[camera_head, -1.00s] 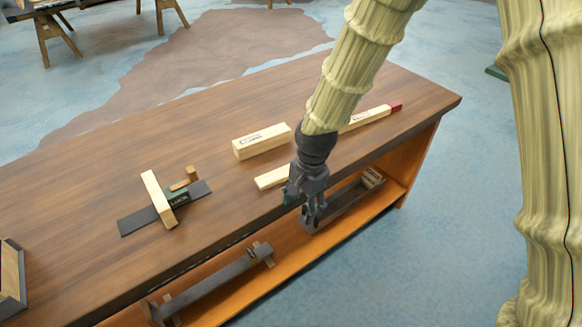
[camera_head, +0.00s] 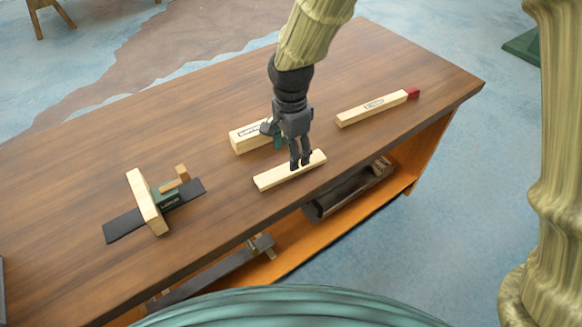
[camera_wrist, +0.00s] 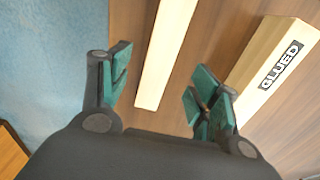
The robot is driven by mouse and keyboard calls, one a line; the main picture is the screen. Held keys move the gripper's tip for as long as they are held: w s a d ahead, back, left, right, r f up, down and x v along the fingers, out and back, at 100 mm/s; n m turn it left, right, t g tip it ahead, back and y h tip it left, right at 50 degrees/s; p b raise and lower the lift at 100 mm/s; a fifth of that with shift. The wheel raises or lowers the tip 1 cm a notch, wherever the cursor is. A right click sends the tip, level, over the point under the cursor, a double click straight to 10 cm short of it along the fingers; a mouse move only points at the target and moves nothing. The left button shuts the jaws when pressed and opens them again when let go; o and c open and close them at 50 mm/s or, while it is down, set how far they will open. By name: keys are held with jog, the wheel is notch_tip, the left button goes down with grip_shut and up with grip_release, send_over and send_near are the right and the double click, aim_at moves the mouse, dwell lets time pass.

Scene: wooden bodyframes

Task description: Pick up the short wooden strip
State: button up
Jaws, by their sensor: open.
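The short wooden strip (camera_head: 280,176) is a pale, flat bar lying near the front edge of the workbench top (camera_head: 225,205). My gripper (camera_head: 300,164) points down over the strip and hides a little of its right half. In the wrist view the strip (camera_wrist: 166,50) runs between the two teal fingers of my open gripper (camera_wrist: 160,88), closer to the right one. The strip appears to lie on the wood below the fingertips. I cannot tell the exact height of the fingertips above it.
A thicker block marked "GLUED" (camera_wrist: 272,68) lies behind the strip; it shows in the head view (camera_head: 245,138). A red-tipped stick (camera_head: 372,107) lies to the right. A marking gauge-like wooden tool (camera_head: 148,202) sits left. A shelf (camera_head: 290,258) below holds tools.

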jog(key=shift+f+p, duration=0.35)
jog(key=shift+f, duration=2.5)
jog(key=c, duration=1.2)
